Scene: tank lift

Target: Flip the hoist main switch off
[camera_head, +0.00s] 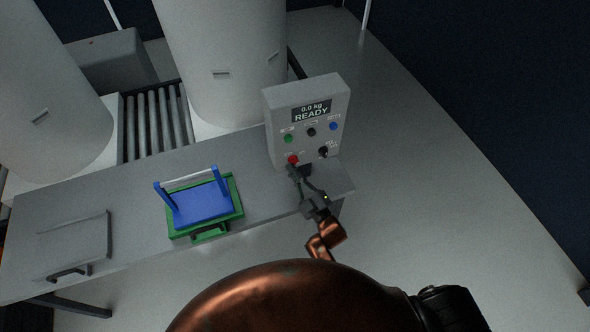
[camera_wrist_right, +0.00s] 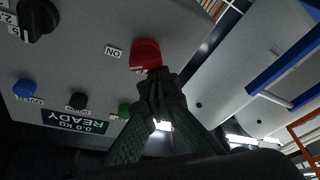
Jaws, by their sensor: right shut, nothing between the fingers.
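The control box (camera_head: 280,128) stands on the grey bench, and its display reads "0.0 kg READY". A red switch (camera_head: 292,159) sits low on the left of its face. In the right wrist view, which is upside down, the red switch (camera_wrist_right: 146,53) has an "ON" label beside it. My right gripper (camera_head: 297,173) is shut and empty, just in front of the red switch. Its fingertips (camera_wrist_right: 157,80) overlap the switch's edge in the wrist view; I cannot tell whether they touch. They hide part of the switch. My left gripper is not in view.
Green, black and blue buttons (camera_head: 333,126) and a black knob (camera_head: 323,151) are also on the box. A blue frame with a handle (camera_head: 202,202) sits on a green tray (camera_head: 238,207) to the left. Large tanks (camera_head: 225,60) and a roller conveyor (camera_head: 155,125) stand behind the bench.

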